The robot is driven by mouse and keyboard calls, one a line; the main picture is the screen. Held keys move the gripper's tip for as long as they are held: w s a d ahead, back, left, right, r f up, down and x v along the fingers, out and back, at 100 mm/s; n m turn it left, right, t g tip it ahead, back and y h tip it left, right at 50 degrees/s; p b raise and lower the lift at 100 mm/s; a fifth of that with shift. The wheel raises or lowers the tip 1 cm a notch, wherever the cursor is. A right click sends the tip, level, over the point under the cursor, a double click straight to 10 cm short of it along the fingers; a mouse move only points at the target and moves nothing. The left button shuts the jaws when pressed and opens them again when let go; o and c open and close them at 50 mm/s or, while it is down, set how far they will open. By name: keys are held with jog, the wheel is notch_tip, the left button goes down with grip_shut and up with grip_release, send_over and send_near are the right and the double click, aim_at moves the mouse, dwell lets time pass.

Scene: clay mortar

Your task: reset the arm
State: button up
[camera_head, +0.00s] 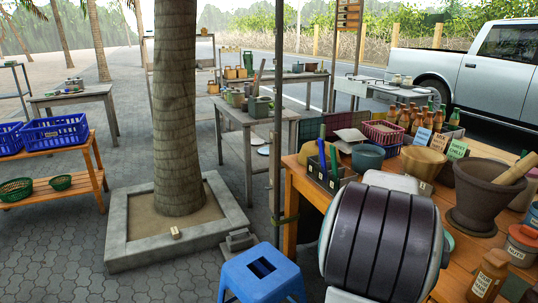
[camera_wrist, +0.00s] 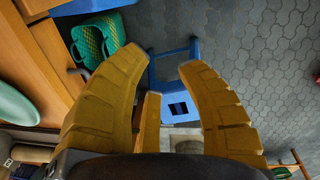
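My gripper (camera_wrist: 163,58) shows in the wrist view with its yellow-brown fingers spread apart. It is open, and no object shows held between the fingers. Beyond the fingers are a blue stool (camera_wrist: 168,98) and grey paving. In the head view, a dark, ribbed rounded part of my arm stands at lower centre right, in front of the wooden table. My fingers cannot be made out there. A dark clay mortar (camera_head: 478,205) with a pestle (camera_head: 516,168) leaning in it stands on the table to the right of my arm.
The wooden table (camera_head: 292,190) holds bottles, baskets and pots close to my arm. The blue stool (camera_head: 262,278) stands on the paving at its left. A tree trunk (camera_head: 175,110) rises from a square planter. Open paving (camera_head: 60,250) lies at left. A green basket (camera_wrist: 98,40) shows in the wrist view.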

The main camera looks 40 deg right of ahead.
jog(key=w+a+r+t+p, duration=0.1)
jog(key=w+a+r+p, duration=0.4)
jog(key=a, duration=0.4)
jog(key=w+a+r+t+p, duration=0.1)
jog(key=w+a+r+p, duration=0.2)
jog(key=a+r, duration=0.5)
jog(key=s+a+r+p, duration=0.2)
jog(key=a+r+p, duration=0.1)
jog(key=a, duration=0.4)
jog(key=s+a+r+t+y+p, duration=0.1)
jog(key=s+a+r+p, duration=0.1)
jog(key=a, duration=0.4)
jog(key=shift+a+r+n+p, duration=0.35)
jog(key=shift+r+p, duration=0.2)
jog(key=shift+r, duration=0.15)
jog(key=shift+d, duration=0.1)
